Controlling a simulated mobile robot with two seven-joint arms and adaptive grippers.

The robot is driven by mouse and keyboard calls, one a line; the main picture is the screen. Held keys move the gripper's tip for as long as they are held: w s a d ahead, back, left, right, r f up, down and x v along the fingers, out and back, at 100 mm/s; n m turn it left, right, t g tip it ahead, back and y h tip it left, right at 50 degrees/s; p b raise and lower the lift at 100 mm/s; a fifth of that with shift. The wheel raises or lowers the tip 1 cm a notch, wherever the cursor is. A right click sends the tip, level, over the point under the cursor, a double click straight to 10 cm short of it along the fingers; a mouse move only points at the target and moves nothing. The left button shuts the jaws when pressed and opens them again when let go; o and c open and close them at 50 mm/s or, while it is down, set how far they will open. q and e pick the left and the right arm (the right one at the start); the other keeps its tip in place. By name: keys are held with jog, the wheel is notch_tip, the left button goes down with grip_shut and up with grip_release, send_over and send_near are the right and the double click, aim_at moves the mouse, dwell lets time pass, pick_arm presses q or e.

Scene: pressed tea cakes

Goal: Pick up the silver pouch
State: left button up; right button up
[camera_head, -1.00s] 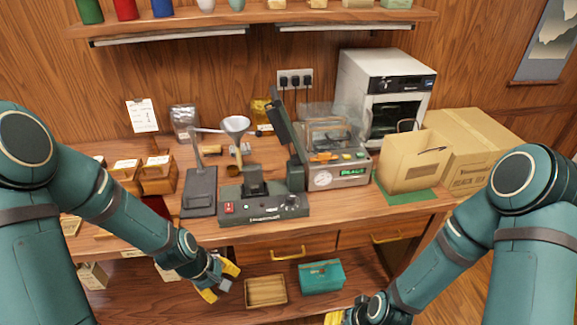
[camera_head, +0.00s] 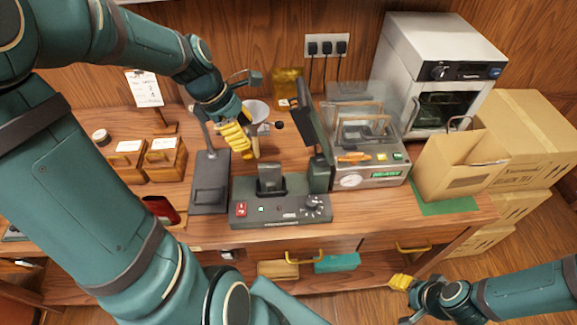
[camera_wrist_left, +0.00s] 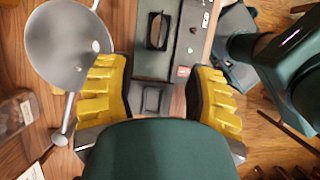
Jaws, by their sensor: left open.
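The silver pouch (camera_wrist_left: 15,115) shows as a greyish, shiny shape at the left edge of the left wrist view, partly cut off. In the head view my left arm hides it. My left gripper (camera_head: 243,138) is open and empty, above the counter by the dark stand and in front of the funnel. In the left wrist view its yellow fingers (camera_wrist_left: 160,72) are spread, with the pouch well off to the left of them. My right gripper (camera_head: 402,283) is low at the front right; whether it is open I cannot tell.
The metal funnel (camera_head: 257,111) stands close to my left gripper. An amber pouch (camera_head: 287,88) stands at the back wall. A sealing machine (camera_head: 365,175) is further right.

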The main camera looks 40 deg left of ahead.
pick_arm(q)
jog(key=b, duration=0.2)
send_over(268, 163)
jog(key=s+a, duration=0.1)
jog(key=a, duration=0.1)
jog(key=f, duration=0.6)
jog(key=shift+s+f, duration=0.15)
jog(key=shift+s, duration=0.05)
jog(key=shift+b+x, duration=0.45)
jog(key=shift+x, duration=2.9)
jog(key=shift+d, duration=0.1)
grip_shut()
